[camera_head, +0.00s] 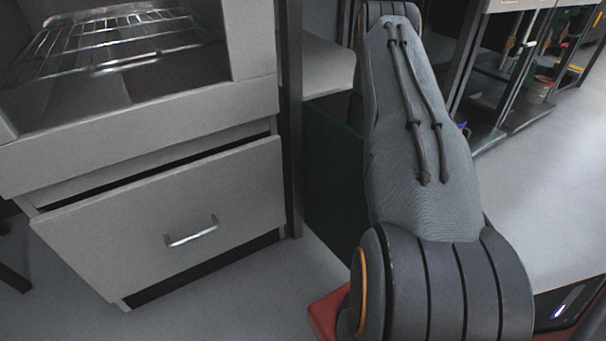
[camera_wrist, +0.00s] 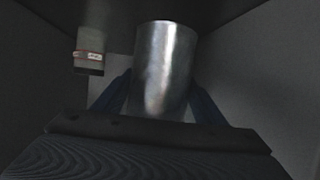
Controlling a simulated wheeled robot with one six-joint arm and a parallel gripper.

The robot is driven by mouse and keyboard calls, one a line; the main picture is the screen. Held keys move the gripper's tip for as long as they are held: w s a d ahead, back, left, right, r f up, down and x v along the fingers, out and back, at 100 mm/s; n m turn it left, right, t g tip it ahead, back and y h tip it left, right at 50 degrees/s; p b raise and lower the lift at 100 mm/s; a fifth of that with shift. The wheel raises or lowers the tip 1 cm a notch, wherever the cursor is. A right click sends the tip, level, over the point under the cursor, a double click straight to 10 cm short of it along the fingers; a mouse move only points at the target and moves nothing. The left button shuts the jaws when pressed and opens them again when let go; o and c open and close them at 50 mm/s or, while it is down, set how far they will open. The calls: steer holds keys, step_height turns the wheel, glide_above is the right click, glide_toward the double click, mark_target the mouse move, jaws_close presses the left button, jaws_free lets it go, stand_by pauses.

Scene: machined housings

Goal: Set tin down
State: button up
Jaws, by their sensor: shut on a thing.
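The tin (camera_wrist: 165,65) is a shiny metal cylinder in the middle of the wrist view. My gripper (camera_wrist: 160,100) is shut on it, with one dark blue finger on each side. The tin's lower part is hidden behind the gripper body. The space around it is dark and enclosed by grey walls, and I cannot tell whether the tin touches a surface. In the head view my arm fills the middle right, and neither the gripper nor the tin shows there.
In the head view, a grey cabinet with a slightly open drawer (camera_head: 180,230) and a wire rack (camera_head: 110,40) stands left. Free floor (camera_head: 540,190) lies at the right.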

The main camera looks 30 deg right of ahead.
step_height(320, 180, down, 3)
steer(key=shift+f+b, duration=0.2)
steer(key=shift+b, duration=0.6)
steer(key=shift+r, duration=0.1)
steer(key=o, duration=1.6)
steer(key=shift+f, duration=0.2)
steer(key=shift+c, duration=0.2)
steer(key=shift+r, duration=0.1)
steer(key=shift+s+r, duration=0.15)
steer(key=shift+s, duration=0.1)
steer(key=p+v, duration=0.6)
steer(key=v, duration=0.5)
steer(key=shift+s+r, duration=0.15)
steer(key=shift+s, duration=0.05)
